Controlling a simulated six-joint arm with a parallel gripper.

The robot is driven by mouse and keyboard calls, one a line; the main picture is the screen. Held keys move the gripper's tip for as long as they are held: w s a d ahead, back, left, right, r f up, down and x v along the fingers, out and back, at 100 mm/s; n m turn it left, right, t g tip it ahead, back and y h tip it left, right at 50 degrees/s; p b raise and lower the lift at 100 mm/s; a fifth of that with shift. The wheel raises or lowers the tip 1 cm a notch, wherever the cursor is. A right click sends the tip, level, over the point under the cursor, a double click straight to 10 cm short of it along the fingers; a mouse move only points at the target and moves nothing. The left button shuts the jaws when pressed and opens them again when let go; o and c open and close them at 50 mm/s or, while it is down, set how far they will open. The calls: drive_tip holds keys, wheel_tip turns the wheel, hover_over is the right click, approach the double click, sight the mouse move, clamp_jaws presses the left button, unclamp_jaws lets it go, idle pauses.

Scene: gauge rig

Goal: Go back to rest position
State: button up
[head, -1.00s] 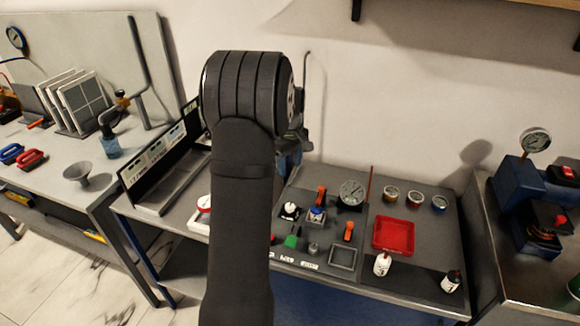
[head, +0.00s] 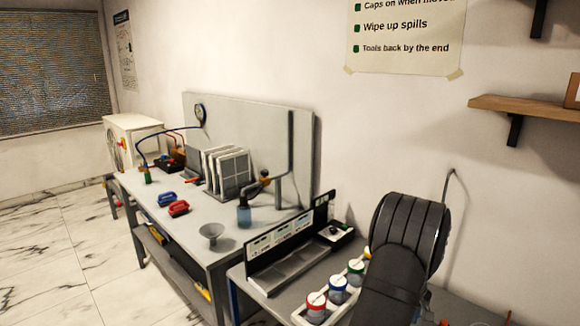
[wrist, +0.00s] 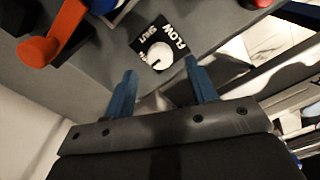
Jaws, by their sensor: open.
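My gripper (wrist: 163,84) shows in the wrist view with its two blue fingers spread apart and nothing between them. Beyond the fingertips is a white round knob (wrist: 158,57) on a black plate lettered FLOW and SHUT. I cannot tell how far the fingers are from it. An orange-handled lever (wrist: 48,45) is at the upper left of that view. In the head view my arm rises at the lower right and its bulky dark joint hides part of the bench; the gripper itself is not visible there.
In the head view, a tray (head: 298,318) of capped jars sits beside my arm, near a dark panel (head: 290,240). The left bench (head: 145,190) holds a funnel (head: 211,233), red and blue handled items and upright panels. A wall shelf (head: 530,107) is at upper right.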

drive_tip(key=shift+f, duration=1.85)
drive_tip(key=shift+r, duration=0.1)
wheel_tip(320, 180, up, 17)
wheel_tip(320, 180, down, 17)
drive_tip(key=shift+f, duration=0.1)
drive_tip(key=shift+m, duration=0.3)
drive_tip(key=m, duration=1.5)
